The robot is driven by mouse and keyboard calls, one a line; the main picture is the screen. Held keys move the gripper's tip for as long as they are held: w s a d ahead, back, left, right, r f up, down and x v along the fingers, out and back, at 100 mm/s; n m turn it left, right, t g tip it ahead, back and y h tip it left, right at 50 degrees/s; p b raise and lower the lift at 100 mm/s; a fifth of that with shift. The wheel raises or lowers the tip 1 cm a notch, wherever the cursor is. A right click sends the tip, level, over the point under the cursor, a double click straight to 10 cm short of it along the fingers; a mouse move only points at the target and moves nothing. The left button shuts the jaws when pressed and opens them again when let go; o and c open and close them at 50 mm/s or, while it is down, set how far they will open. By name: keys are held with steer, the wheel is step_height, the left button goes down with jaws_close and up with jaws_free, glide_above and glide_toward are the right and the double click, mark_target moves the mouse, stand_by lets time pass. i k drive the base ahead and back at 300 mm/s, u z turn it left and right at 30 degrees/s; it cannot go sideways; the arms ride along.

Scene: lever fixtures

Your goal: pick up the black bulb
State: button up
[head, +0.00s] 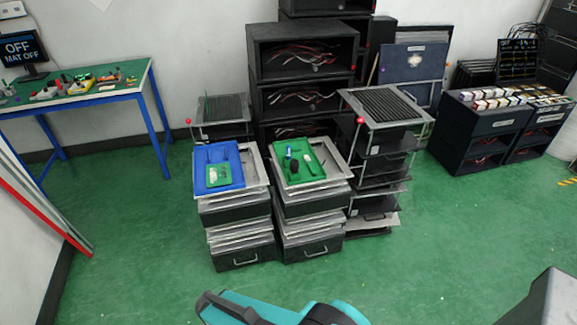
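A small black object that looks like the black bulb (294,165) sits on the green mat in the right-hand tray (322,174), on top of a stack of dark cases. A small blue item (288,152) is just behind it. The bulb is too small to make out in detail. Teal and dark parts of my own arm show at the bottom edge, well in front of the stacks. My gripper's fingers cannot be seen, and nothing of mine touches the bulb.
A blue tray (225,182) with a green board (217,174) stands on the left stack. Racks with red knobs (361,121) stand behind and to the right. A workbench (75,97) is at left, dark cabinets (483,127) at right. Green floor is clear in front.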

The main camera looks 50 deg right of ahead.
mark_target(294, 165)
steer(key=i, duration=0.9)
steer(key=z, duration=0.05)
